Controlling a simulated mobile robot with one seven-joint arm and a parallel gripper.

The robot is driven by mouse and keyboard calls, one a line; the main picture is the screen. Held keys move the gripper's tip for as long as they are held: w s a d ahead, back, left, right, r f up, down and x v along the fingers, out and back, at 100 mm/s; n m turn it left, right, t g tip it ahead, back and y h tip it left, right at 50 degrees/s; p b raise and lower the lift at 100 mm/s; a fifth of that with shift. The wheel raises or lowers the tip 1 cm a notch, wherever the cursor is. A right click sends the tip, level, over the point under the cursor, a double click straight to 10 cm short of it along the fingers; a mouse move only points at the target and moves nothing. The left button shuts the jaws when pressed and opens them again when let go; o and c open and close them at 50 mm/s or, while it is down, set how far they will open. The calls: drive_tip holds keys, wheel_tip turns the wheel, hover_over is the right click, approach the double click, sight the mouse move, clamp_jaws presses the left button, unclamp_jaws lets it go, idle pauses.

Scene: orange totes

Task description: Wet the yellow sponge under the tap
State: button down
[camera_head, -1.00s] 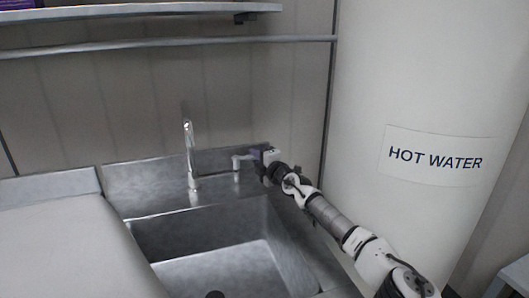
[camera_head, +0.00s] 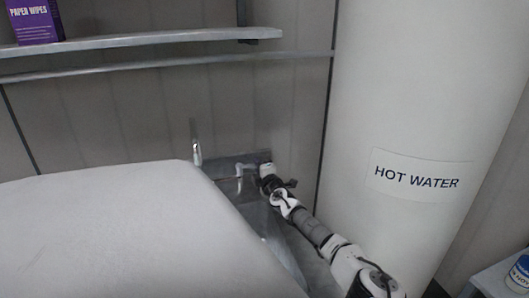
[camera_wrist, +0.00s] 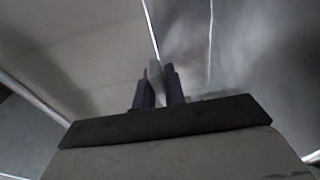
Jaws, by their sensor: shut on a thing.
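The silver tap (camera_head: 197,152) stands upright at the back of the metal sink (camera_head: 263,225). A pale grey L-shaped fitting (camera_head: 243,171) stands to the right of the tap. My gripper (camera_head: 259,170) is right beside this fitting. In the wrist view my gripper (camera_wrist: 158,88) is shut on a narrow grey piece (camera_wrist: 155,72) between its dark fingers. I cannot tell whether this piece is part of the fitting. No yellow sponge shows in either view. Most of the sink basin and the tap's base are hidden.
A large pale surface (camera_head: 110,240) fills the lower left and covers most of the sink. A white cylinder labelled HOT WATER (camera_head: 400,100) stands right of the arm. A shelf (camera_head: 150,40) holds a purple PAPER WIPES box (camera_head: 33,20). A labelled tub (camera_head: 519,273) is at lower right.

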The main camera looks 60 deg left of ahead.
drive_tip(key=c, duration=1.5)
unclamp_jaws()
drive_tip(key=shift+d, duration=0.1)
drive_tip(key=shift+o, duration=0.2)
drive_tip(key=shift+d, duration=0.1)
drive_tip(key=shift+d+r+p, duration=0.15)
drive_tip(key=shift+d+p, duration=0.15)
drive_tip(key=d, duration=0.4)
drive_tip(key=s+d, duration=0.1)
drive_tip(key=d, duration=0.8)
drive_tip(key=shift+s, duration=0.4)
